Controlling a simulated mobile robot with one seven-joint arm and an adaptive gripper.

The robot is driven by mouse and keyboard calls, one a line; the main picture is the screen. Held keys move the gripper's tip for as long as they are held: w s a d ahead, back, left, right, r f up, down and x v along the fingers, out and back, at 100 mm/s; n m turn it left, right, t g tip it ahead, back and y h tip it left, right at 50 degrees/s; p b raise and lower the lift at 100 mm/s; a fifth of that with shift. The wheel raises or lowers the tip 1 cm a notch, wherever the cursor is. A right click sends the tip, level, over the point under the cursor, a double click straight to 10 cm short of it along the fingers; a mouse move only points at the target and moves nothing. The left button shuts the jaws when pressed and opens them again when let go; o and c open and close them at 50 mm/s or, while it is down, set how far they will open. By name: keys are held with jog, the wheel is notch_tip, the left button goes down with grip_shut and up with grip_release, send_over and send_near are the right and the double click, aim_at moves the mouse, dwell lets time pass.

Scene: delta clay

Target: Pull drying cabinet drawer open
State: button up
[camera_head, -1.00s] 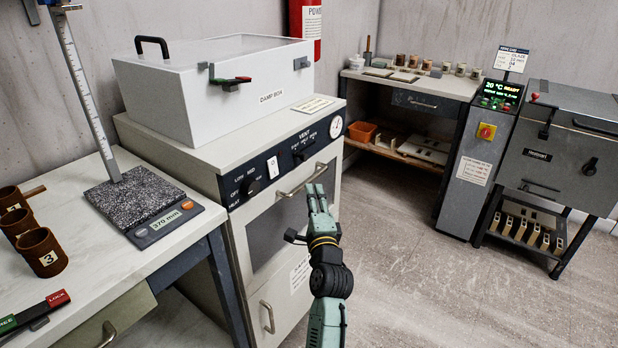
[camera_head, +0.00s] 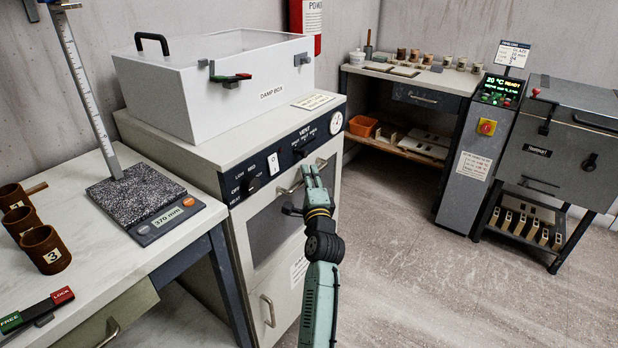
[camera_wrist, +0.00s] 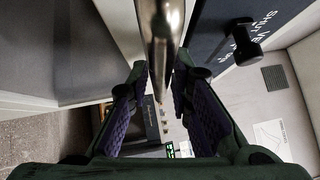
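The drying cabinet (camera_head: 190,158) is a cream unit with a dark control strip (camera_head: 285,155). Below the strip is a front panel with a dark window (camera_head: 270,235) and a horizontal metal bar handle (camera_head: 287,189). A lower panel with its own handle (camera_head: 268,311) looks closed. My gripper (camera_head: 311,168) is at the upper bar handle, just under the strip. In the wrist view the bar (camera_wrist: 160,30) runs between the two fingers of my gripper (camera_wrist: 160,78), which look parted on either side of it. I cannot tell whether they touch it.
A black knob (camera_wrist: 243,42) on the strip is close to my gripper in the wrist view. A white damp box (camera_head: 240,105) stands on the cabinet. A table (camera_head: 125,255) with a scale is at left. A kiln (camera_head: 555,145) stands at right. The floor right of my arm is clear.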

grip_shut()
dwell(0.4)
